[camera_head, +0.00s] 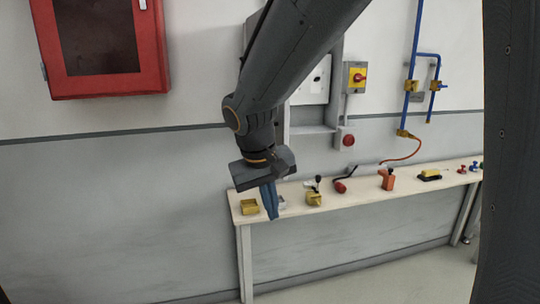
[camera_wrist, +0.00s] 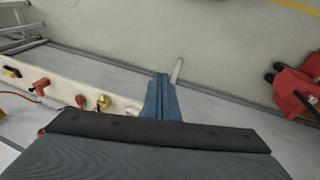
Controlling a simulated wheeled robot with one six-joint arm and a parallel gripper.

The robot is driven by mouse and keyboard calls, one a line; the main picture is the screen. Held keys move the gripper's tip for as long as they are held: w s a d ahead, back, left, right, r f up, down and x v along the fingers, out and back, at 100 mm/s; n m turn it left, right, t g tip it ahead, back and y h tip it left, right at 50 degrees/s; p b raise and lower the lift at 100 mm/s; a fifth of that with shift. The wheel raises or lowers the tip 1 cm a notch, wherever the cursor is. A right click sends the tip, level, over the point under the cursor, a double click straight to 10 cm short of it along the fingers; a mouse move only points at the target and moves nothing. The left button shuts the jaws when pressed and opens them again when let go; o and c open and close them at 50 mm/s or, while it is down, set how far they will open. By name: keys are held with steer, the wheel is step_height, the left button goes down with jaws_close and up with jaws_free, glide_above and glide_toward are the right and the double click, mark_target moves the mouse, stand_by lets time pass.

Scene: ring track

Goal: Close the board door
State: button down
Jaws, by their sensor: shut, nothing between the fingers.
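A grey wall board (camera_head: 312,82) with a pale inner panel hangs behind my arm in the head view. My arm covers much of its left and upper part, so I cannot tell clearly how far its door stands open. My gripper (camera_head: 270,202) has blue fingers, pointing down, in front of the left end of the bench and below the board. The fingers are together and empty. In the wrist view my gripper (camera_wrist: 162,88) points towards the floor and wall base; the board is not visible there.
A pale bench (camera_head: 350,196) runs along the wall, carrying a yellow tray (camera_head: 249,207), an orange tool (camera_head: 387,180) and other small items. A red cabinet (camera_head: 102,48) hangs at left. Blue pipes (camera_head: 411,80) stand right of the board. Red objects (camera_wrist: 294,92) lie right in the wrist view.

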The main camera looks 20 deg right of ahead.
steer(key=w+a+r+t+h, duration=0.1)
steer(key=w+a+r, duration=0.15)
steer(key=r, duration=0.25)
steer(key=w+a+r+m+t+h+b, duration=0.1)
steer(key=w+r, duration=0.2)
steer(key=r, duration=0.1)
steer(key=w+a+r+t+h, duration=0.1)
steer(key=w+a+r, duration=0.1)
steer(key=r, duration=0.3)
steer(key=w+d+f+p, duration=0.4)
steer(key=d+f, duration=0.3)
steer(key=d, duration=0.1)
steer(key=shift+d+f, duration=0.25)
steer(key=shift+f, duration=0.05)
steer(key=shift+w, duration=0.1)
